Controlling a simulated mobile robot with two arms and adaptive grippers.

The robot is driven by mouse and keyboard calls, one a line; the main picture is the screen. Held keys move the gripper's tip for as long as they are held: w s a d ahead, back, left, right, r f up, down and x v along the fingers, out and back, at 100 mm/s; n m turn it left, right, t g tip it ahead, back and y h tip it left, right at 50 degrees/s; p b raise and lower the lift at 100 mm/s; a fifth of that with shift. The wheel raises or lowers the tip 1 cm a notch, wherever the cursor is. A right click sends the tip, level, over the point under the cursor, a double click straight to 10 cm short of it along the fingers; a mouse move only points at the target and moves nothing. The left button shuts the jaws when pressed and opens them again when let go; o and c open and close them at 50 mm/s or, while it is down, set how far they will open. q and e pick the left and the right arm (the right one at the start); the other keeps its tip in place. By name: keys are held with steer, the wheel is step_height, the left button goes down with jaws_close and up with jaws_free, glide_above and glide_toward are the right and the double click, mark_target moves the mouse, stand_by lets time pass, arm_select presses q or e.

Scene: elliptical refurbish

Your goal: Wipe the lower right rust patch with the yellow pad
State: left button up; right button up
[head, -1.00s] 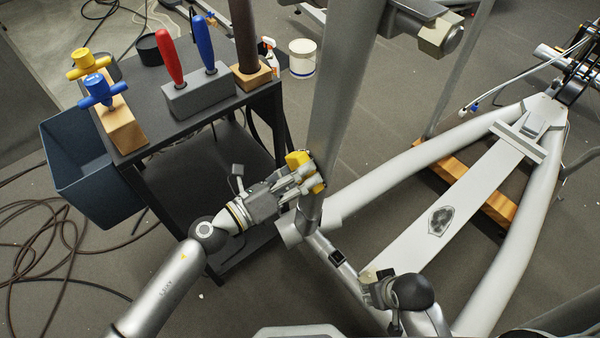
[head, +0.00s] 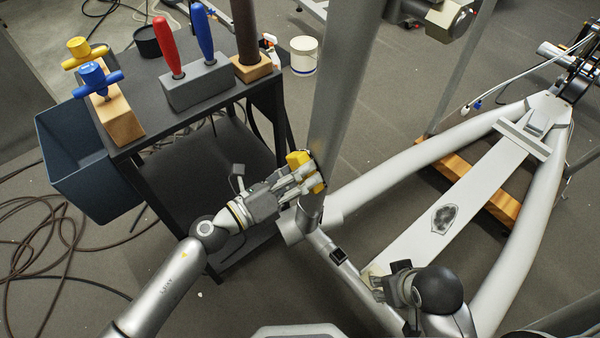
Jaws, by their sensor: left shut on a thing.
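My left gripper (head: 308,178) is shut on the yellow pad (head: 298,159). The pad is at the lower part of the upright grey post (head: 343,100) and seems to touch it; the fingers cover the middle of the pad. I see no rust patch on the post near the pad; any surface behind the pad is hidden. One dark, mottled patch (head: 444,218) shows on the flat pale beam (head: 490,175) of the frame at right. My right gripper (head: 378,284) is low at the beam's near end; its fingers are too unclear to tell their state.
A black cart (head: 150,110) at left bears red and blue handled tools in a grey block (head: 195,88) and yellow and blue T-handled tools. A blue bin (head: 85,165) stands beside it. Cables (head: 40,230) lie on the floor. A wooden block (head: 500,206) lies under the frame.

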arm_select(q)
steer(key=shift+f, duration=0.3)
steer(key=shift+w+f+b, duration=0.1)
steer(key=shift+f+b, duration=0.45)
steer(key=shift+b, duration=0.2)
steer(key=shift+f+b, duration=0.35)
steer(key=shift+f, duration=0.1)
steer(key=shift+f+b, duration=0.5)
steer(key=shift+f, duration=0.1)
steer(key=shift+w+a+f+b, duration=0.1)
steer(key=shift+f+b, duration=0.25)
steer(key=shift+f, duration=0.05)
steer(key=shift+w+f+b, duration=0.1)
steer(key=shift+f+b, duration=0.6)
steer(key=shift+b, duration=0.05)
arm_select(e)
steer(key=w+a+r+t+y, duration=0.1)
steer(key=w+a+r+t, duration=0.1)
steer(key=w, duration=0.4)
steer(key=w+a+r+t+y, duration=0.1)
steer(key=w+a+r+t, duration=0.1)
steer(key=w+r+t, duration=0.3)
steer(key=shift+w+t, duration=0.4)
steer(key=shift+w, duration=0.1)
arm_select(q)
steer(key=shift+a, duration=0.1)
